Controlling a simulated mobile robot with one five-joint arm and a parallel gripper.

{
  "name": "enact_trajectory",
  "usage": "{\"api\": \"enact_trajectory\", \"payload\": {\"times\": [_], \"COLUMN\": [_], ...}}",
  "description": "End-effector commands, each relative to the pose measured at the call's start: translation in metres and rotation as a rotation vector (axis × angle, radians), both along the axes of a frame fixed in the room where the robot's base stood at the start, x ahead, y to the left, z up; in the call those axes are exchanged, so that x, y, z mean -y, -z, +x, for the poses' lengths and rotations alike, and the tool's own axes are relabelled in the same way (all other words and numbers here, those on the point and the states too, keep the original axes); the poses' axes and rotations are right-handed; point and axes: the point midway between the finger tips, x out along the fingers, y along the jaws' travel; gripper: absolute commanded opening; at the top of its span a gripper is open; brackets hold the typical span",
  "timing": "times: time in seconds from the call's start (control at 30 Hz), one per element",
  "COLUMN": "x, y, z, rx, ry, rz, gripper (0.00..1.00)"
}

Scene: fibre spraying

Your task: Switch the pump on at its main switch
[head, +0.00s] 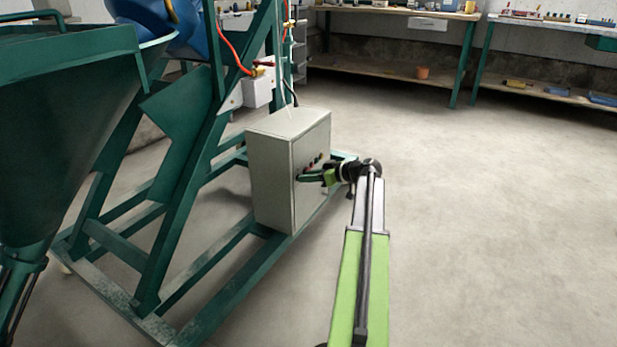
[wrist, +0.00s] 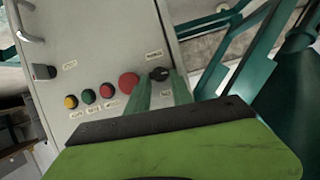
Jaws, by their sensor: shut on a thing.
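A grey control box (head: 272,170) stands on the green frame, and my gripper (head: 302,178) reaches its right-hand panel face. In the wrist view the panel (wrist: 100,45) fills the upper middle. A black rotary knob (wrist: 159,73) with small labels above and below sits between the tips of my gripper (wrist: 160,82). The green fingers are shut on this knob, one on each side. The label text is too blurred to read. The knob's exact turn position is hard to tell. In the head view the gripper hides the knob.
Beside the knob are a large red button (wrist: 129,84) and smaller red (wrist: 107,91), green (wrist: 88,97) and yellow (wrist: 71,102) ones. Another black fitting (wrist: 43,72) is on the left. A green hopper (head: 65,140) stands left. Floor (head: 480,210) to the right is clear.

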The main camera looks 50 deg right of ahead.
Motion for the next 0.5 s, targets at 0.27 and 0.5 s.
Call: {"api": "enact_trajectory", "payload": {"times": [0.27, 0.5], "x": [0.0074, 0.0109], "y": [0.002, 0.0049], "z": [0.0019, 0.0024], "rx": [-0.048, -0.102], "ry": [0.004, 0.004], "rz": [0.203, 0.42], "gripper": [0.0, 0.0]}}
